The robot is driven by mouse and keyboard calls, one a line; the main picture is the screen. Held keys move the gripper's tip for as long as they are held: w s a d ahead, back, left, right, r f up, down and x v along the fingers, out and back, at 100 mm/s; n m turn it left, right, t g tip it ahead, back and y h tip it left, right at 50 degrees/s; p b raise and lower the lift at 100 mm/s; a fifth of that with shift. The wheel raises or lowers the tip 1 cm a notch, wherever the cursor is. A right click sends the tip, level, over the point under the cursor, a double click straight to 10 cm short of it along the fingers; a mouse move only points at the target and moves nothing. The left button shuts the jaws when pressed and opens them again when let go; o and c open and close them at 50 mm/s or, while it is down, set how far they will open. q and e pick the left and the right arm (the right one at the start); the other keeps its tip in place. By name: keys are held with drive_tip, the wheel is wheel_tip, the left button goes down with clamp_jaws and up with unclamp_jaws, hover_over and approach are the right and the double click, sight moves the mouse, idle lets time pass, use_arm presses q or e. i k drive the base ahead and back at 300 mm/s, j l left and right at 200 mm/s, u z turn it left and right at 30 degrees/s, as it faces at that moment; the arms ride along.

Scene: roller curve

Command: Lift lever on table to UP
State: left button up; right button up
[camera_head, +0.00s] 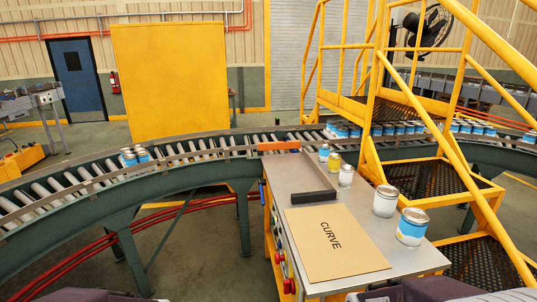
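The metal-topped table (375,240) stands in front of me at the right of centre. On its left side is a small blue upright piece (262,192) that may be the lever; it is too small to tell its position. Red knobs or buttons (288,285) sit lower on the same side. A brown board marked CURVE (335,250) lies on the tabletop, with a black bar (313,197) behind it. Neither gripper can be made out; only dark parts of my own body show at the bottom edge.
Cans, including a white one (385,201) and a blue-and-white one (411,227), stand along the table's right side. A roller conveyor (75,190) curves behind the table. Yellow stairs (440,180) rise close at the right. An orange block (279,146) is at the table's back edge.

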sight(261, 182)
drive_tip(key=i+j+z, duration=0.15)
drive_tip(key=j, duration=0.3)
drive_tip(key=j+z, duration=0.1)
drive_tip(key=j, duration=0.3)
drive_tip(key=i+j+u, duration=0.1)
drive_tip(key=i+j, duration=0.15)
drive_tip(key=i, duration=0.25)
drive_tip(key=i+j, duration=0.25)
drive_tip(key=i, duration=0.25)
drive_tip(key=i+j+u, duration=0.15)
drive_tip(key=i, duration=0.35)
drive_tip(key=i+j+u, duration=0.1)
drive_tip(key=i+j, duration=0.15)
drive_tip(key=i, duration=0.25)
